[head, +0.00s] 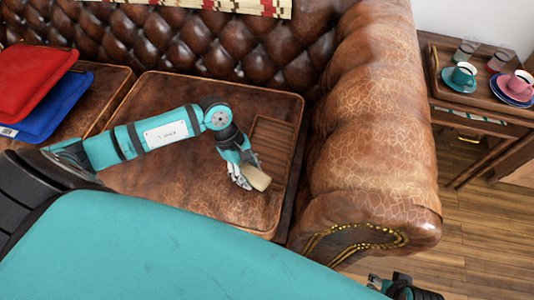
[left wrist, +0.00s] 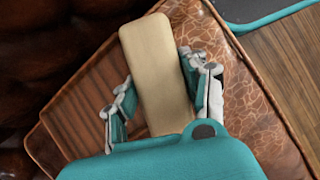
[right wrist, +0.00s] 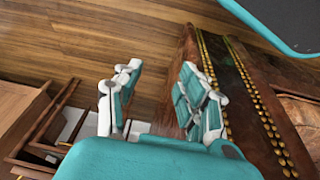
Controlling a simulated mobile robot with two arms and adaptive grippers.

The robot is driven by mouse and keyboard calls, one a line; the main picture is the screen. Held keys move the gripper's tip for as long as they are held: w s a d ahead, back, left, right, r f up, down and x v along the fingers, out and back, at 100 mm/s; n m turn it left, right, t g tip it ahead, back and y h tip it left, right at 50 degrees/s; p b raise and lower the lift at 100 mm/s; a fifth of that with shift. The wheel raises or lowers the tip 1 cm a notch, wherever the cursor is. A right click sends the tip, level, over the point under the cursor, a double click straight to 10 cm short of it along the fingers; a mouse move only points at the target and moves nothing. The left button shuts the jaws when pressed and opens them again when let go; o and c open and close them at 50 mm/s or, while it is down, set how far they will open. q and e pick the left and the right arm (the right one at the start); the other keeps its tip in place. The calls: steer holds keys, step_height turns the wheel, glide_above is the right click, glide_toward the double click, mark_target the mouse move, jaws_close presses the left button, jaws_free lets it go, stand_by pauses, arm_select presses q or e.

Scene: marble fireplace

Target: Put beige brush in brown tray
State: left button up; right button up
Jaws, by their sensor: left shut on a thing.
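The beige brush (head: 257,178) is a pale, smooth block held in my left gripper (head: 243,172) above the sofa seat. In the left wrist view, the brush (left wrist: 157,60) lies between the fingers of my left gripper (left wrist: 165,80), one on each side. The brown tray (head: 272,137) is a slatted wooden tray on the right seat cushion, partly hidden by my gripper. The tray also shows beside and behind the brush in the left wrist view (left wrist: 78,108). I cannot tell whether the brush touches it. My right gripper (right wrist: 160,72) is open and empty, over the floor beside the sofa.
The thick sofa armrest (head: 365,130) rises right of the tray. Red (head: 35,80) and blue (head: 50,110) cushions lie at the left. A side table at the right holds a wooden tray (head: 436,72) with cups and glasses. Bare cushion (head: 165,93) lies left of the brown tray.

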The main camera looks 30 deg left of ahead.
arm_select(q)
steer(key=b, duration=0.1)
glide_above(270, 162)
steer(key=a, duration=0.1)
steer(key=shift+w+a+f, duration=0.15)
steer(key=shift+a+f, duration=0.05)
steer(key=shift+f, duration=0.35)
step_height(270, 162, down, 3)
steer(key=shift+b, duration=0.5)
steer(key=shift+f, duration=0.2)
steer(key=o, duration=1)
arm_select(e)
steer(key=v, duration=0.7)
steer(key=shift+w+r, duration=0.15)
steer(key=shift+r, duration=0.15)
steer(key=shift+d, duration=0.15)
arm_select(q)
steer(key=shift+a+r, duration=0.15)
steer(key=shift+r, duration=0.2)
steer(key=p+v, duration=0.1)
steer(key=v, duration=1)
steer(key=shift+r+p, duration=0.15)
steer(key=shift+p, duration=0.2)
arm_select(e)
steer(key=x, duration=0.6)
